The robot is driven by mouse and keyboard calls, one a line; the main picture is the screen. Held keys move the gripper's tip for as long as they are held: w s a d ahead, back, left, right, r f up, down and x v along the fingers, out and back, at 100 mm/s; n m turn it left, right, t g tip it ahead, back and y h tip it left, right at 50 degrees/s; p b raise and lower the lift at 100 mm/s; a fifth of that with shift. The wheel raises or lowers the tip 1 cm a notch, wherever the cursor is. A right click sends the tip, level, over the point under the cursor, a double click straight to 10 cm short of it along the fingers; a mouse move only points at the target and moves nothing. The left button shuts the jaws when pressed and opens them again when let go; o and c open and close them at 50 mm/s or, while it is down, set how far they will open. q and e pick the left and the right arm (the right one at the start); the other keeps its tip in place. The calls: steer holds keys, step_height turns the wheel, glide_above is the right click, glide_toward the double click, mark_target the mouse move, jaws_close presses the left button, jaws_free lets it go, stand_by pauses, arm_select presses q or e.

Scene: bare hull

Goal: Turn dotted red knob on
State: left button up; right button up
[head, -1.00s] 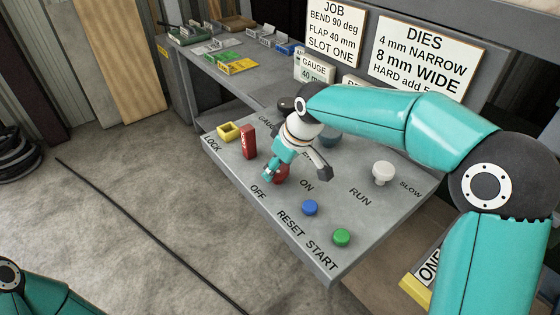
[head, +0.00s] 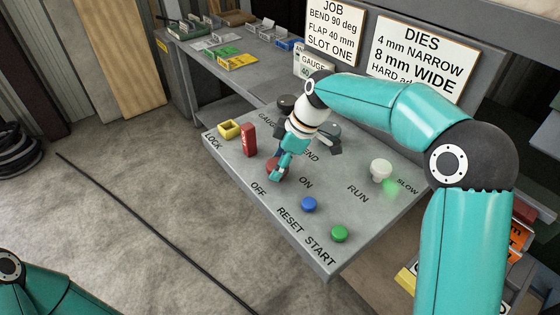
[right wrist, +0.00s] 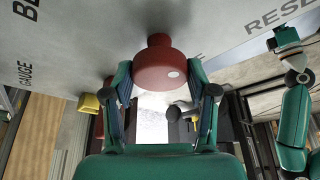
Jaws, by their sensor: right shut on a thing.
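The red knob (right wrist: 158,68) shows in the right wrist view as a round cap on a short neck, with one white dot towards the right of its face. My right gripper (right wrist: 160,76) has a finger on each side of it and is shut on it. In the head view the red knob (head: 271,164) sits between the OFF and ON labels, mostly hidden by my right gripper (head: 280,172). My left gripper (right wrist: 284,42) appears small at the right of the right wrist view; its fingers are unclear. A green light (head: 390,187) glows near SLOW.
Around the knob on the grey panel (head: 235,170) stand a red block (head: 249,140), a yellow part (head: 230,129), a blue button (head: 309,204), a green button (head: 339,233) and a white knob (head: 380,169). Dark knobs stand behind my right gripper.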

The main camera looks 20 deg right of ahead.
steer(key=shift+w+d+r, duration=0.1)
steer(key=shift+w, duration=0.05)
steer(key=o, duration=1.1)
steer(key=shift+o, duration=0.2)
steer(key=v, duration=1.1)
steer(key=shift+d+r, duration=0.2)
steer(key=shift+r, duration=0.1)
steer(key=shift+s, duration=0.2)
